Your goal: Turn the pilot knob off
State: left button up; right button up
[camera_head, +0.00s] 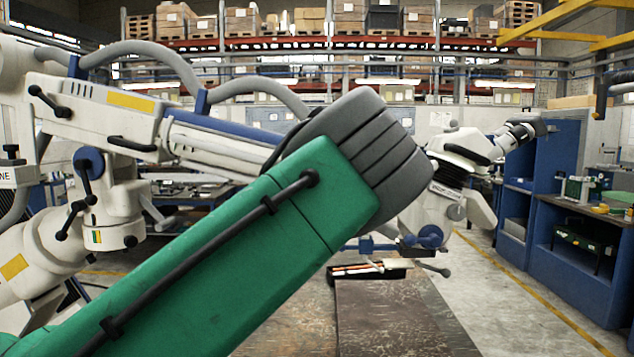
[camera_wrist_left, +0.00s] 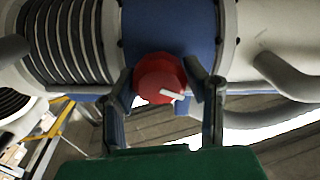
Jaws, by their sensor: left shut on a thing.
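The pilot knob (camera_wrist_left: 158,76) is red and round with a white pointer (camera_wrist_left: 172,94) on its face, seen in the left wrist view. The pointer lies nearly level, towards the knob's lower right. The knob is on a blue band (camera_wrist_left: 172,25) of a white machine part. My left gripper (camera_wrist_left: 163,82) has one dark finger on each side of the knob and is shut on it. In the head view my green left arm crosses from the lower left; its gripper and the knob cannot be made out there. My right gripper is in neither view.
A white microscope arm assembly (camera_head: 115,115) with hoses and levers fills the left of the head view. A white eyepiece head (camera_head: 465,150) stands right of centre. Blue cabinets (camera_head: 550,190) line the right, with open floor before them. A ribbed hose (camera_wrist_left: 72,40) lies left of the knob.

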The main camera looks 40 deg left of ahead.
pick_arm(q)
jog(key=m+b, duration=0.1)
jog(key=m, duration=0.1)
jog(key=f+m+b, duration=0.1)
jog(key=m, duration=0.2)
jog(key=shift+m, duration=0.3)
jog(key=shift+w+d+m+b, duration=0.1)
jog(key=shift+m+b, duration=0.8)
jog(key=shift+m, duration=1.2)
jog(key=o, duration=1.1)
jog(key=shift+c, duration=0.2)
jog(key=shift+o, duration=0.4)
jog(key=shift+w+r, duration=0.15)
jog(key=shift+r, duration=0.1)
